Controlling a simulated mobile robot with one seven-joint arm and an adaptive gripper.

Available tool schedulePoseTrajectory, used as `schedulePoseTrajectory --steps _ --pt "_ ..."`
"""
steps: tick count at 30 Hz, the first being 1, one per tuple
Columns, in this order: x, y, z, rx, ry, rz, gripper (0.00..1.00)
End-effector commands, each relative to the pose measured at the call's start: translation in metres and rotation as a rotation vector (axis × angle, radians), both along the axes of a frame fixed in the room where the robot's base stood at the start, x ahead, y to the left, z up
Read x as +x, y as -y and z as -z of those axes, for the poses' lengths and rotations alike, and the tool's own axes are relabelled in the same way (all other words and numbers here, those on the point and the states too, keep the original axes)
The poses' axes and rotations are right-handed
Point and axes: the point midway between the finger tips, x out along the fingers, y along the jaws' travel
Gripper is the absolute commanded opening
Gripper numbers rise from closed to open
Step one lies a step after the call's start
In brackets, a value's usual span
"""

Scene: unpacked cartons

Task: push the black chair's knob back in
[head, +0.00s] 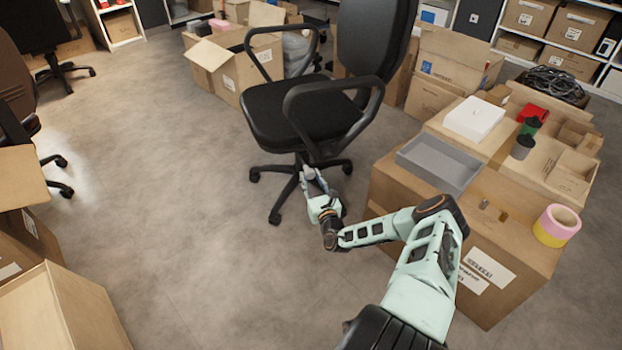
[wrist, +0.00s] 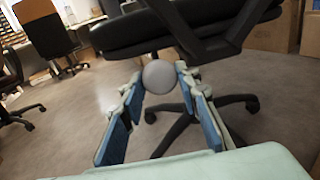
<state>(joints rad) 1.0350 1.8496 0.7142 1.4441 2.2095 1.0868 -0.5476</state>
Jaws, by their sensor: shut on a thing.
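The black chair (head: 290,112) stands on its star base in the middle of the head view, with its armrests and tall backrest. Its round grey knob (wrist: 160,77) shows below the seat in the wrist view. My gripper (wrist: 158,84) is shut on the knob, with one blue-padded finger on each side of it. In the head view my gripper (head: 311,178) reaches under the seat, beside the chair's column. The knob's stem is hidden behind the knob, so how far out it sits cannot be told.
A large carton (head: 400,195) at right bears a grey tray (head: 440,164), a white box (head: 473,118) and a tape roll (head: 557,225), close to my arm. Open cartons (head: 235,72) stand behind the chair. Floor (head: 180,200) at left is clear.

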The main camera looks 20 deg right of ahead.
Motion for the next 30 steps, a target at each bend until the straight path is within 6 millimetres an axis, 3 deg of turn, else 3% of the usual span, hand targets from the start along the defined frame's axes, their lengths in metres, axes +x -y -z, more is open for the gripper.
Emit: schedulePoseTrajectory --steps 8,16,26,27,30 --pt "0.004 0.000 0.001 -0.001 0.000 -0.001 0.00" --pt "0.041 0.001 0.002 -0.003 0.000 -0.001 0.00" --pt "0.045 0.004 -0.001 -0.002 0.000 0.003 0.00" --pt "0.045 0.004 -0.001 -0.002 0.001 0.004 0.33" --pt "0.045 0.004 -0.001 -0.002 0.001 0.003 0.44"
